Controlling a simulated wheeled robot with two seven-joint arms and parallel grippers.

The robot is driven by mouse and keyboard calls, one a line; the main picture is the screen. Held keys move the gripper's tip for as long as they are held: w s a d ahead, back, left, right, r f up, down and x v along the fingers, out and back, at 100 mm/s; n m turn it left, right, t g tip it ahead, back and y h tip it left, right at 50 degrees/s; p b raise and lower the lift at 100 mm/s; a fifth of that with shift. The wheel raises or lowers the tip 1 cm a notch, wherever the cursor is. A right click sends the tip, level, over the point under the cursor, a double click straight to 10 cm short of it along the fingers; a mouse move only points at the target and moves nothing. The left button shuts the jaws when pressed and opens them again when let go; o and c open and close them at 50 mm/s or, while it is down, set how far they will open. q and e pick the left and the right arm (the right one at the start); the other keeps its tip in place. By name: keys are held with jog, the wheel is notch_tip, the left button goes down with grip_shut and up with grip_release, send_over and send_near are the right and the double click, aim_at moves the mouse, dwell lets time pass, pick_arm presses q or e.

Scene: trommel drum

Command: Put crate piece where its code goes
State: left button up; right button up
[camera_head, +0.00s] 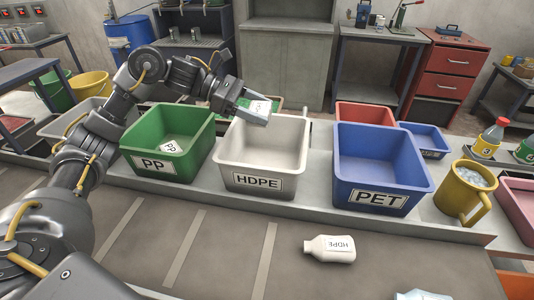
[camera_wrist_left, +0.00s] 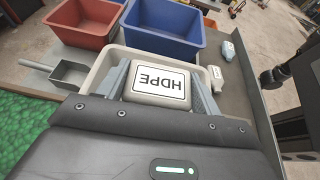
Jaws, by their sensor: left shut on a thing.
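My left gripper (camera_head: 254,113) is shut on a white crate piece (camera_head: 262,106). In the left wrist view the piece (camera_wrist_left: 158,88) sits between the two fingers, its black-framed HDPE label upside down. The gripper holds the piece above the white bin (camera_head: 264,148), whose front label reads HDPE. The bin's rim (camera_wrist_left: 85,84) shows around the piece in the left wrist view. The visible inside of this bin looks empty. My right gripper is not in view.
Left is a green PP bin (camera_head: 152,130) with a PP-marked white piece (camera_head: 171,147) inside. Right is a blue PET bin (camera_head: 380,165). A white HDPE bottle (camera_head: 329,248) lies on the belt (camera_head: 215,258). A yellow mug (camera_head: 464,191) stands far right.

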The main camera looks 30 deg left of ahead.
pick_arm(q)
jog(key=shift+f, duration=0.6)
notch_tip(320, 180, down, 4)
jog(key=shift+r+b, duration=0.15)
jog(key=shift+b, duration=0.9)
jog(key=shift+f, duration=0.45)
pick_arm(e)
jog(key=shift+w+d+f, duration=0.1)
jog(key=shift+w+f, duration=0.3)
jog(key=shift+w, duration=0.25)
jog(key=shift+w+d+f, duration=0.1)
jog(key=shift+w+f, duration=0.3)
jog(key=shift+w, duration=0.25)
pick_arm(q)
jog(key=o, duration=1.1)
jog(key=shift+a, duration=0.1)
